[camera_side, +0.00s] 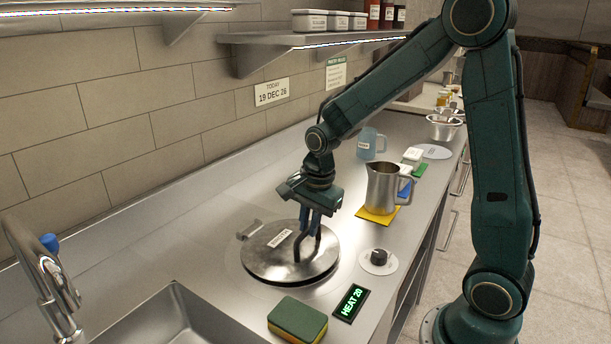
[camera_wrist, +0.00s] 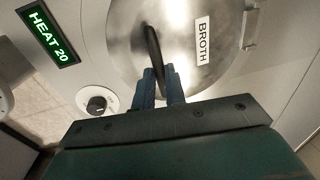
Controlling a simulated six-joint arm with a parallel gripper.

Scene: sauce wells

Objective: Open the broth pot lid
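The broth pot lid (camera_side: 268,258) is a round steel disc lying flat on the pot set into the counter. It carries a white BROTH label (camera_wrist: 202,40) and a dark arched handle (camera_wrist: 152,45). A small hinge bracket (camera_side: 250,229) sits at its far left edge. My gripper (camera_side: 311,226) points down over the lid's right side. In the wrist view its two blue fingers (camera_wrist: 161,76) stand close together on either side of the handle and appear shut on it. The fingers hide part of the handle, so the exact contact is hard to see.
A knob (camera_side: 379,258) and a HEAT 20 display (camera_side: 351,302) lie right of the lid. A green-yellow sponge (camera_side: 297,320) is in front, with a sink (camera_side: 175,318) at left. A steel pitcher (camera_side: 383,188) stands behind. A shelf (camera_side: 300,42) overhangs the counter.

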